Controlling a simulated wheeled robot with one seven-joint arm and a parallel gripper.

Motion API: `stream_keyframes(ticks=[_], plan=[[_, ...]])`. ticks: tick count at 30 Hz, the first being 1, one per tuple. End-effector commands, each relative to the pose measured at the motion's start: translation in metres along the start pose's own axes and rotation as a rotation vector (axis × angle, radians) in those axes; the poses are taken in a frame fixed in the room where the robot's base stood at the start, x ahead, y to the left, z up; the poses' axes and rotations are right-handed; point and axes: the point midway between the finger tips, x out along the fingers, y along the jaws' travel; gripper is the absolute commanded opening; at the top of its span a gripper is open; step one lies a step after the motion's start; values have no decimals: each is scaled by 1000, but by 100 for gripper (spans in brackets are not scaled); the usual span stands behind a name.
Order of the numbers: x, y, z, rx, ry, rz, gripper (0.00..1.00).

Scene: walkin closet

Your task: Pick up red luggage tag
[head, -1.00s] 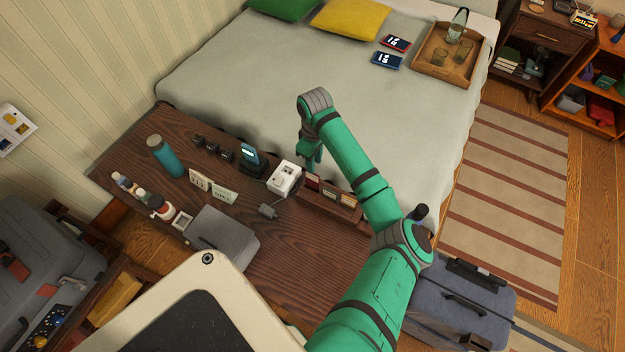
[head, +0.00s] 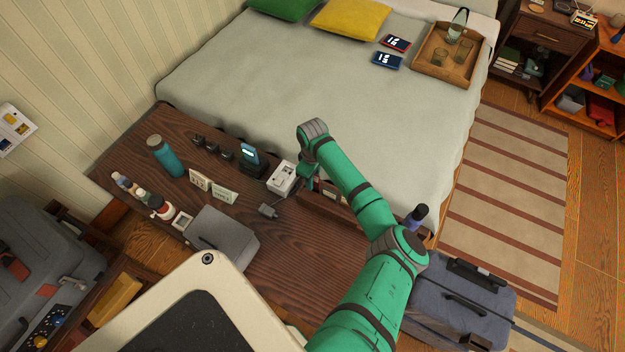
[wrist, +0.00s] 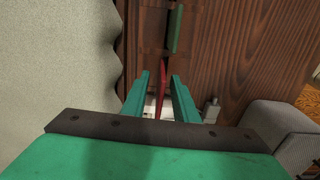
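The red luggage tag (wrist: 161,82) shows in the wrist view as a thin red upright strip, seen nearly edge-on, at the wooden organizer (wrist: 148,42). My gripper (wrist: 158,76) has its two green fingers apart, one on each side of the tag, with small gaps showing. In the head view my gripper (head: 309,178) points down at the left end of the organizer (head: 345,212), just right of a white box (head: 282,178). The tag is mostly hidden there by my arm.
A green item (wrist: 175,30) stands farther along the organizer. A phone on a dock (head: 252,160), small cards (head: 223,197), a grey case (head: 222,238) and a teal bottle (head: 166,157) share the dark table. The bed (head: 330,90) lies behind it.

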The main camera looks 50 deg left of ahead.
Motion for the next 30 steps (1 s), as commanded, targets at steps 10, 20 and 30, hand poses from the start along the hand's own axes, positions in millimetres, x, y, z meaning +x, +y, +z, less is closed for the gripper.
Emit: stream_keyframes(ticks=[10,20,30], plan=[[0,0,0,0,1,0,0],[0,0,0,0,1,0,0],[-26,0,-1,-1,3,1,0]])
